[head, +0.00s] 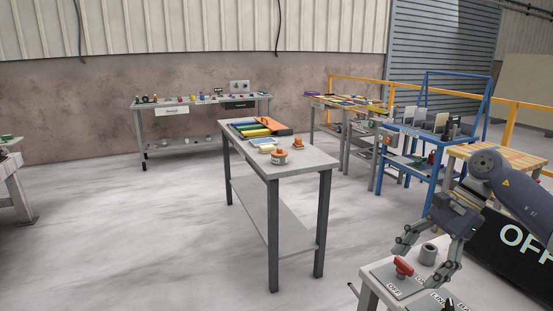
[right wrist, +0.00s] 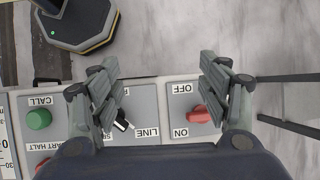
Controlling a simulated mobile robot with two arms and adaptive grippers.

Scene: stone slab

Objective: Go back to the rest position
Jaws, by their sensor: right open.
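My right gripper (head: 420,268) is open above a grey control panel at the lower right of the head view. Its two fingers stand wide apart in the right wrist view (right wrist: 160,95), with nothing between them held. A red rotary knob (head: 402,266) sits on a plate marked OFF and ON. In the right wrist view the knob (right wrist: 198,114) shows beside the right finger, which partly covers its plate. A black-and-white selector (right wrist: 121,122) marked LINE lies by the left finger, partly hidden. My left gripper is not in view.
A green CALL button (right wrist: 38,119) is on the panel's left. A black OFF sign (head: 510,240) is close to my right arm. A grey table (head: 310,163) stands mid-floor, with open floor (head: 110,240) to its left.

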